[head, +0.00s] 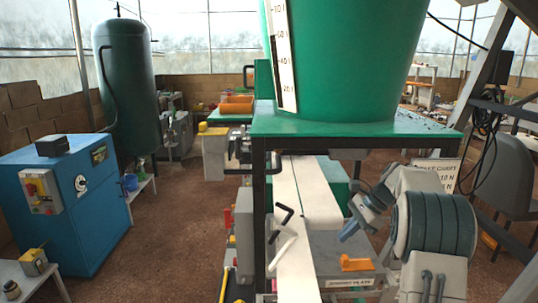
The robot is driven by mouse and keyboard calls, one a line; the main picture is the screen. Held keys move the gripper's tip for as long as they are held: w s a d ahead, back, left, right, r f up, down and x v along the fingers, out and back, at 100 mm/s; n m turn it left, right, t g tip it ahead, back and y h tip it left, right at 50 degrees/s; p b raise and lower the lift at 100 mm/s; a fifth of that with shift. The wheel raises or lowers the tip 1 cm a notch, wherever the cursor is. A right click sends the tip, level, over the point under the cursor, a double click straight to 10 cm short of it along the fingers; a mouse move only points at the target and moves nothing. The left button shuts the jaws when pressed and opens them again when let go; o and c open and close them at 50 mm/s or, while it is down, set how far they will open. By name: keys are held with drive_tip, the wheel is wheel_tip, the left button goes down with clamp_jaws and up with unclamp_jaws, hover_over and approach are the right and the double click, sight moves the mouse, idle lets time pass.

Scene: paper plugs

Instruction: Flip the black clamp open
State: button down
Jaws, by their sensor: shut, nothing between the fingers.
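The black clamp (284,214) is a small bent black bar over the white paper strip (296,190), under the green-topped stand. A similar white bent bar (283,248) lies just nearer to me. My gripper (350,220) is to the right of the black clamp and apart from it, above the grey plate. It is small and partly blended with my wrist links, and it is shut with nothing held.
A green table top (355,122) on black legs carries a big green hopper (345,50) above the work area. An orange block (356,263) sits on the grey plate (335,245). A blue cabinet (70,205) stands left, with open floor between.

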drive_tip(key=s+a+r+n+t+h, duration=0.15)
drive_tip(key=s+n, duration=0.25)
drive_tip(key=s, duration=0.4)
drive_tip(key=s+a+r+n+h, duration=0.2)
drive_tip(key=s+a+n, duration=0.15)
drive_tip(key=s, duration=0.45)
drive_tip(key=s+a+r+n+t+h, duration=0.15)
drive_tip(key=s+n, duration=0.25)
drive_tip(key=s, duration=0.5)
drive_tip(key=s+f+n+h, duration=0.2)
drive_tip(key=s+n, duration=0.3)
drive_tip(key=s, duration=0.3)
drive_tip(key=shift+s+a+f+t, duration=0.15)
drive_tip(key=shift+s+f+t, duration=0.2)
drive_tip(key=shift+f, duration=0.1)
